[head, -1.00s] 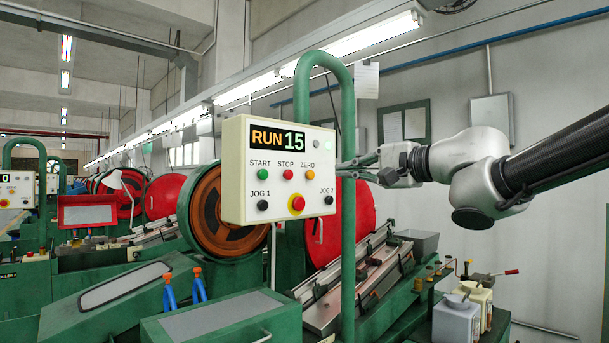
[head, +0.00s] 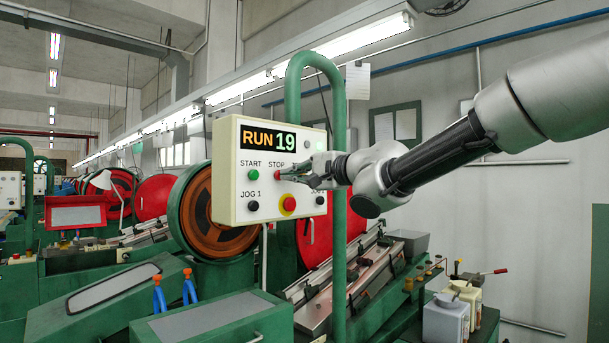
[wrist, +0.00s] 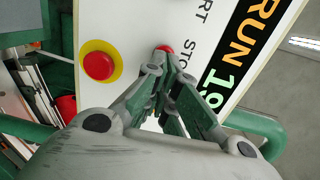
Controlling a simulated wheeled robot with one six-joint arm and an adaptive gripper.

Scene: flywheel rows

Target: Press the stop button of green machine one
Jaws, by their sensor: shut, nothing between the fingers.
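The green machine's white control panel (head: 228,190) fills the middle of the head view, and its display (head: 267,139) reads RUN 19. The red stop button (head: 277,175) sits below the STOP label, partly behind my fingertips. In the wrist view the red stop button (wrist: 165,48) shows just beyond the fingertips. My gripper (head: 286,175) is shut and empty, coming from the right with its tips at the stop button. I cannot tell whether they touch it. The zero button is hidden behind my gripper.
The green start button (head: 253,175) is left of the stop button. The red emergency button (head: 288,205) on yellow sits below, and jog 1 (head: 253,206) lower left. A green tube frame (head: 339,110) stands behind the panel's right side.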

